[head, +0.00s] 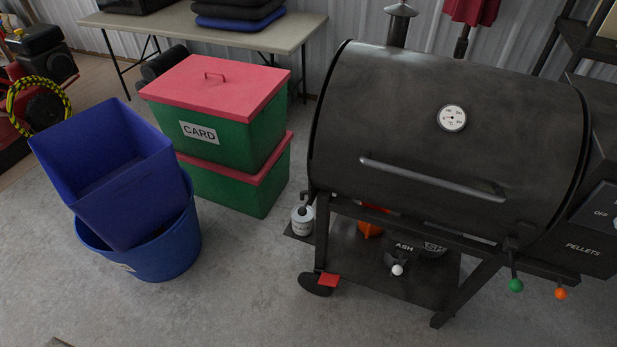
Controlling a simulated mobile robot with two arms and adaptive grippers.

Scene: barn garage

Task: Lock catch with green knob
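The green knob (516,285) hangs at the lower end of a thin dark rod under the right side of the black grill (400,110). The rod runs up to a dark catch (511,246) on the grill's front rail. Whether the catch is locked cannot be told from here. An orange knob (561,293) hangs on a similar rod just right of the green one. The grill lid is down, with a long bar handle (430,178) and a round gauge (452,118). Neither of my grippers is in view.
A pellet box (585,252) adjoins the grill's right side. Below are a shelf (350,262), an ash container with a white knob (397,270) and a red pedal (329,280). Blue bins (150,255) and green boxes with red lids (225,90) stand left. The front floor is clear.

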